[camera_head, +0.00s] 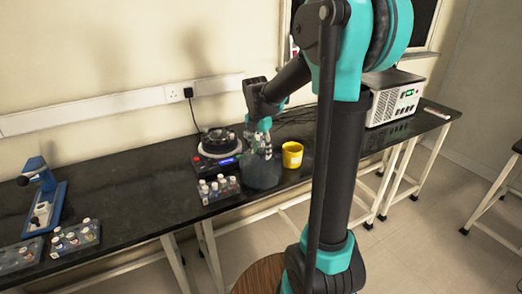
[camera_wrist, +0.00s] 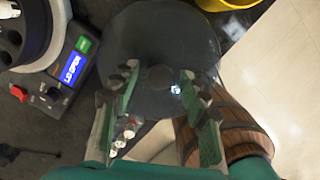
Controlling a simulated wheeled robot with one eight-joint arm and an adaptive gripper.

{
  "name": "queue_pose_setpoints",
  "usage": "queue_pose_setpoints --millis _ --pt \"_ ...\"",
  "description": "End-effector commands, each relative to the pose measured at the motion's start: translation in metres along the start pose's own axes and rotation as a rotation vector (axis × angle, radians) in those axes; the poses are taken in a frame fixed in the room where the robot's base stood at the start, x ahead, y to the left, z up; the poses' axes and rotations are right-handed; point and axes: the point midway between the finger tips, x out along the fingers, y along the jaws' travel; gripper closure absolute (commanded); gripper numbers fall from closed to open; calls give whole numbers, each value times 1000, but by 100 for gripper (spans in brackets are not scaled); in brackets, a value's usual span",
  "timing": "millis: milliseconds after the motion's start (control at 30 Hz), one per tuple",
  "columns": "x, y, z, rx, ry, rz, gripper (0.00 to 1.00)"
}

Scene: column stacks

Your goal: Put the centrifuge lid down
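The centrifuge lid (camera_head: 262,173) is a dark, see-through round piece at the table's front edge, right of the centrifuge (camera_head: 217,144). In the wrist view the lid (camera_wrist: 140,38) fills the upper middle, with its round knob (camera_wrist: 157,77) at the centre. My gripper (camera_head: 262,148) is above the lid. In the wrist view the fingers of my gripper (camera_wrist: 158,78) are apart on either side of the knob, with visible gaps. The centrifuge, with a blue display and no lid over its rotor, also shows in the wrist view (camera_wrist: 55,72).
A yellow cup (camera_head: 292,155) stands close to the right of the lid. A rack of vials (camera_head: 217,189) is to the left. Another rack (camera_head: 75,238) and a blue device (camera_head: 45,200) are farther left. A white box (camera_head: 394,97) stands at the far right. A wooden barrel-like stool (camera_head: 258,276) is below the edge.

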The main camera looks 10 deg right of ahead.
Motion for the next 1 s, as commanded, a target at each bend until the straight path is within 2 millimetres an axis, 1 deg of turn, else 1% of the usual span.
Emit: queue_pose_setpoints --millis 233,367,467,700,800,900,1000 --pt "-2 0 0 0 0 0 55" --pt "-14 0 0 -1 0 0 55" --pt "-31 0 0 -1 0 0 55" --pt "-80 0 0 -1 0 0 55" --pt "-97 0 0 0 0 0 55" --pt "-110 0 0 0 0 0 55" --pt "-118 0 0 0 0 0 55"
